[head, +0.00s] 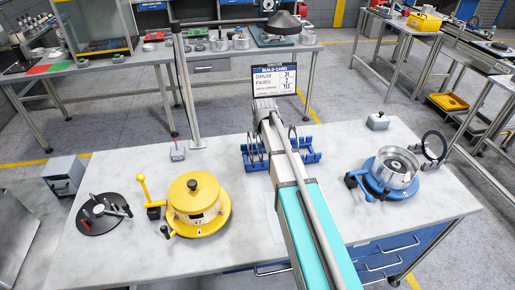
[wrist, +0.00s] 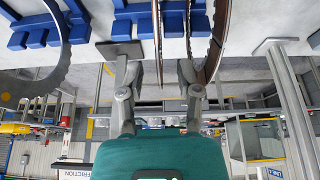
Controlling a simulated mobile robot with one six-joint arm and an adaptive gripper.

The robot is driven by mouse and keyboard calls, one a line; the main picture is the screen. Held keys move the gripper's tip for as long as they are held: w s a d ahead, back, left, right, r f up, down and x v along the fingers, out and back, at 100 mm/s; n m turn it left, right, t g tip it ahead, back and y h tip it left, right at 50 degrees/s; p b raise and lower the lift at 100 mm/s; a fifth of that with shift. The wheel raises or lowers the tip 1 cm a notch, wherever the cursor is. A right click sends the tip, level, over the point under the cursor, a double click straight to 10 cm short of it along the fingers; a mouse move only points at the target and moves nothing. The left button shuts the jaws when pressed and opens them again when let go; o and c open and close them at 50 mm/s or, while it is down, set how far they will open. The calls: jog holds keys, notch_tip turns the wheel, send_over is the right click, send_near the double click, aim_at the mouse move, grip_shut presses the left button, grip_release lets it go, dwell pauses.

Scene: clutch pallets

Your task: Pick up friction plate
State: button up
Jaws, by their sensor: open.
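A blue rack (head: 310,156) stands at the middle of the white bench, with thin ring plates upright in it. Ring plates (head: 255,147) show on both sides of my arm; the arm hides the rest. In the wrist view, blue rack blocks (wrist: 38,38) lie along the top. My gripper (wrist: 158,75) is open at the rack, its two fingers apart. A thin plate seen edge-on (wrist: 158,35) stands between the fingers. A brown-edged ring plate (wrist: 217,45) stands close to the right finger; I cannot tell whether they touch. A grey toothed ring (wrist: 50,75) is at the left.
A yellow drum (head: 193,203) and a dark round stand (head: 103,213) are on the left. A build card (head: 274,80) stands behind the rack. A post (head: 188,90) rises at the back edge.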

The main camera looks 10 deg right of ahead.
jog(key=shift+c, duration=0.2)
grip_shut()
jog(key=shift+r, duration=0.25)
dwell(0.3)
jog(key=shift+r+p, duration=0.7)
jog(key=shift+p, duration=0.3)
jog(key=s+d+r+p, duration=0.2)
jog(key=s+r+p, duration=0.3)
jog(key=s, duration=0.1)
jog(key=s+d+r+p, duration=0.2)
jog(key=s+r+p, duration=0.4)
jog(key=s, duration=0.1)
jog(key=shift+s+d, duration=0.15)
jog(key=shift+d, duration=0.1)
